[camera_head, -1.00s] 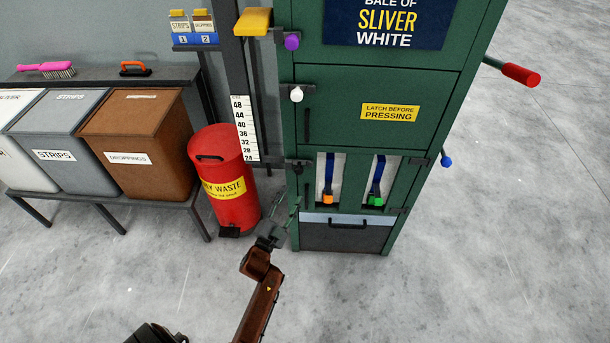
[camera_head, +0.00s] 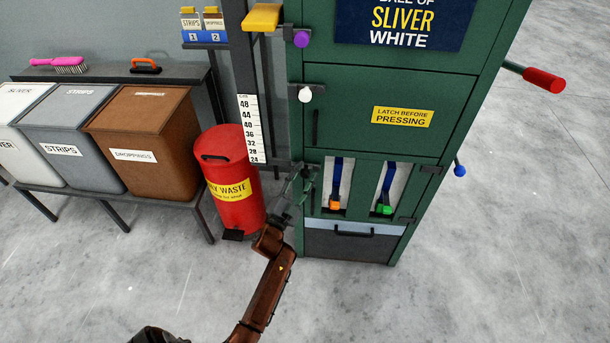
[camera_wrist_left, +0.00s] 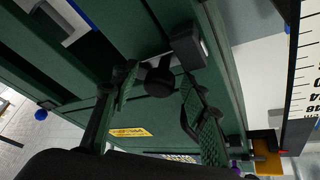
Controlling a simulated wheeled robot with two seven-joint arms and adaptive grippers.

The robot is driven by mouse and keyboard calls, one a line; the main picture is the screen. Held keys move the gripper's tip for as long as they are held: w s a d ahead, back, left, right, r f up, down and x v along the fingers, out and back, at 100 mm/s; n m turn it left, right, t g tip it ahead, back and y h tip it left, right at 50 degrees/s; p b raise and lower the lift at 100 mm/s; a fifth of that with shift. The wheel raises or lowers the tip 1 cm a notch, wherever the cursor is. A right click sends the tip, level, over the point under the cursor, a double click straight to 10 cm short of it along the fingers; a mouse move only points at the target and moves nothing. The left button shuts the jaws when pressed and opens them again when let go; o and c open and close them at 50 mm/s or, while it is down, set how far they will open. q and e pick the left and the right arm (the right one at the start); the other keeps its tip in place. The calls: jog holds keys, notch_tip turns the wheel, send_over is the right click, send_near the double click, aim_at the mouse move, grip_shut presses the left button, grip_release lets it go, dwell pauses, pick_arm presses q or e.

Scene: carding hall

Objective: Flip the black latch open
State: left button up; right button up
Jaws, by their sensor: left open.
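The green press cabinet (camera_head: 385,88) stands at centre right in the head view. A black latch with a round black knob (camera_wrist_left: 160,78) and a square black block (camera_wrist_left: 188,46) shows in the left wrist view, at the cabinet's edge. My left gripper (camera_head: 304,178) is at the cabinet's left edge, below the white knob, and largely covers the latch in the head view. In the left wrist view the open left gripper (camera_wrist_left: 158,88) has one finger on each side of the round knob. I cannot tell whether either finger touches it. My right gripper is not in view.
A red waste bin (camera_head: 228,165) stands just left of my left gripper. A white knob (camera_head: 305,94) and a purple knob (camera_head: 301,39) sit higher on the cabinet's left edge. A measuring scale (camera_head: 250,130) is beside it. The floor in front is clear.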

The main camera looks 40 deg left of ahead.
pick_arm(q)
jog(key=shift+c, duration=0.3)
grip_shut()
dwell(0.3)
